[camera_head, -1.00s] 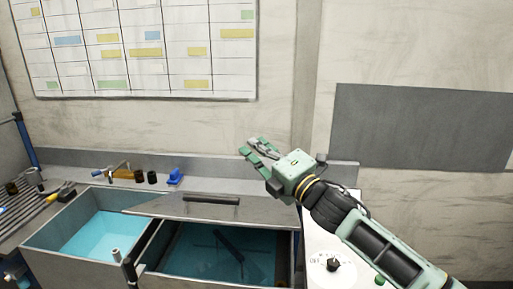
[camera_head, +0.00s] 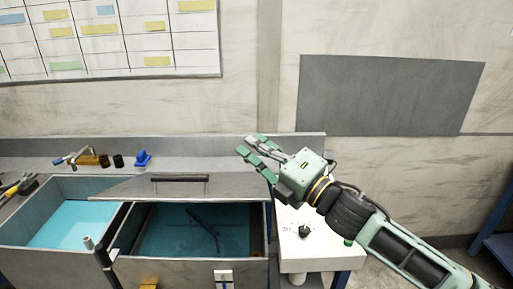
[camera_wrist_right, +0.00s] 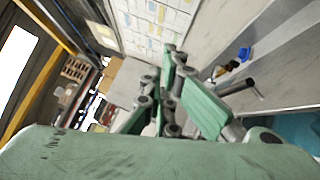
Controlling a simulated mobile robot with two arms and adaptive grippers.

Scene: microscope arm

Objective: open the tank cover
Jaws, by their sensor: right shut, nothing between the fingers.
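The tank (camera_head: 140,272) is a grey metal basin holding blue-green water, with a dark object in the water. Its cover (camera_head: 128,186) is a grey panel with a black bar handle (camera_head: 180,179). The cover is raised at the back of the tank, leaving the water exposed. The handle also shows in the right wrist view (camera_wrist_right: 238,87). My right gripper (camera_head: 248,146) is shut and empty, above and to the right of the cover's right end, apart from the handle. It also shows in the right wrist view (camera_wrist_right: 170,95). My left gripper is out of view.
A second open basin (camera_head: 65,185) with water stands to the left. A blue item (camera_head: 142,158) and dark small parts lie on the back ledge. A white unit (camera_head: 320,250) with a black knob (camera_head: 304,231) stands right of the tank. The wall is behind.

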